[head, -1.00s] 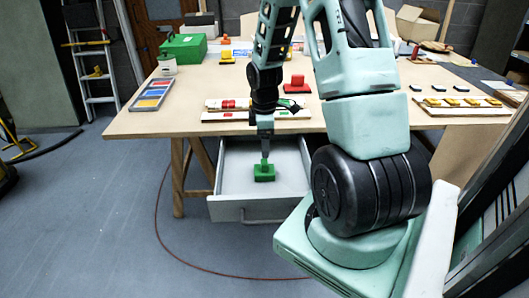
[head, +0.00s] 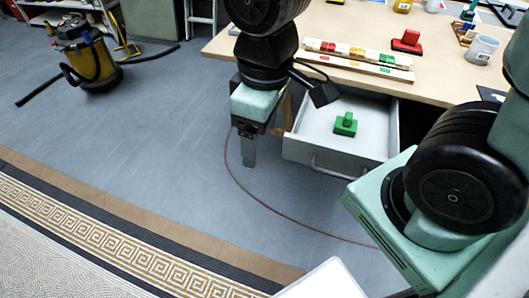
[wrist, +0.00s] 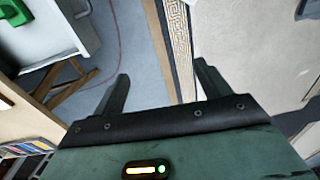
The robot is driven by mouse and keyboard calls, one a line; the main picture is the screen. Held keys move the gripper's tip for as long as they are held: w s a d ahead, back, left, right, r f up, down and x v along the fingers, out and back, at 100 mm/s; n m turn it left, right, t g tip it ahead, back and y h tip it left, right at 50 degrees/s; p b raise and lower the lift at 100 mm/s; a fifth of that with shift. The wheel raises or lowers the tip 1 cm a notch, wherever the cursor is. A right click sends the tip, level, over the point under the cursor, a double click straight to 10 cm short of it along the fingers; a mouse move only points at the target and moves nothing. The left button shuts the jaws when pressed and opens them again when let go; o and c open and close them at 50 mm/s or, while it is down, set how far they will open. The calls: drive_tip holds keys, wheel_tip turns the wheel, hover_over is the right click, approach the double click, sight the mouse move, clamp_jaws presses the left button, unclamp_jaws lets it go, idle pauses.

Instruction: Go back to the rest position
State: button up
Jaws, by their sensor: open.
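My gripper (head: 248,150) hangs in the air to the left of the open drawer (head: 300,152), over the floor. In the wrist view my gripper (wrist: 160,90) shows two fingers spread apart with nothing between them. A green block with a knob (head: 345,124) lies in the drawer, apart from my gripper. Part of the green block also shows at the top left corner of the wrist view (wrist: 14,12).
The wooden table (head: 225,48) stands above the drawer. A long strip with coloured pieces (head: 357,54) and a red block (head: 407,41) are on it. A yellow and black vacuum (head: 82,50) stands far left. Open grey floor (head: 150,130) lies left of the drawer.

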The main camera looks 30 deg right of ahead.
drive_tip(key=s, duration=0.1)
drive_tip(key=s+a, duration=0.1)
drive_tip(key=s, duration=0.1)
drive_tip(key=s+a+r, duration=0.1)
drive_tip(key=s, duration=0.1)
drive_tip(key=shift+s+a, duration=0.15)
drive_tip(key=shift+a, duration=0.1)
idle(0.9)
